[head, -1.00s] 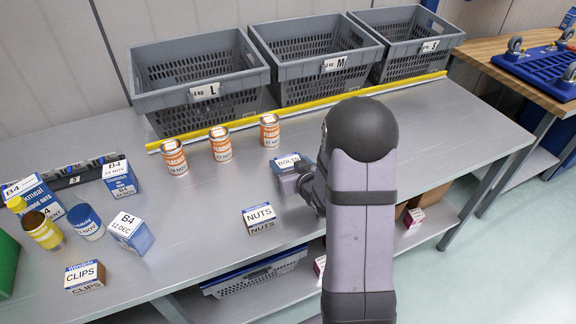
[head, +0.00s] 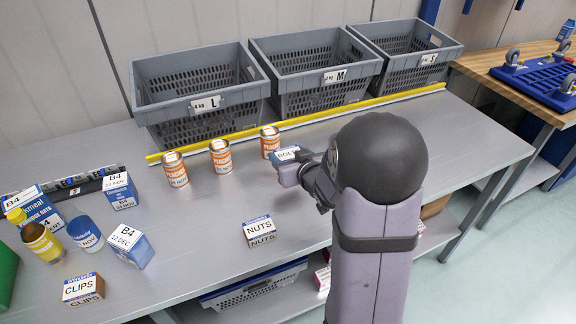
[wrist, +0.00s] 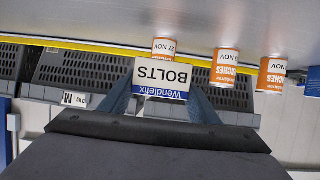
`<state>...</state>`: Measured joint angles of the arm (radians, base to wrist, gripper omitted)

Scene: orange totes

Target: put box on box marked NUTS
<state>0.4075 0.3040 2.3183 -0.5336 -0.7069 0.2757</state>
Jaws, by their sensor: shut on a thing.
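The box marked NUTS (head: 259,231) sits upright on the grey table, in the middle near the front edge in the head view. My gripper (head: 302,172) is shut on a box marked BOLTS (head: 287,155), behind and to the right of the NUTS box. In the wrist view the BOLTS box (wrist: 162,78) is between the two fingers of my gripper (wrist: 162,98), its label facing the camera upside down. The box appears held above the table. The NUTS box is not in the wrist view.
Three orange-labelled cans (head: 220,157) stand behind, the rightmost (head: 269,141) close to the BOLTS box. Grey bins (head: 205,95) line the back behind a yellow strip (head: 330,112). A CLIPS box (head: 84,288), B4 boxes (head: 130,246) and bottles stand at left. Table around the NUTS box is clear.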

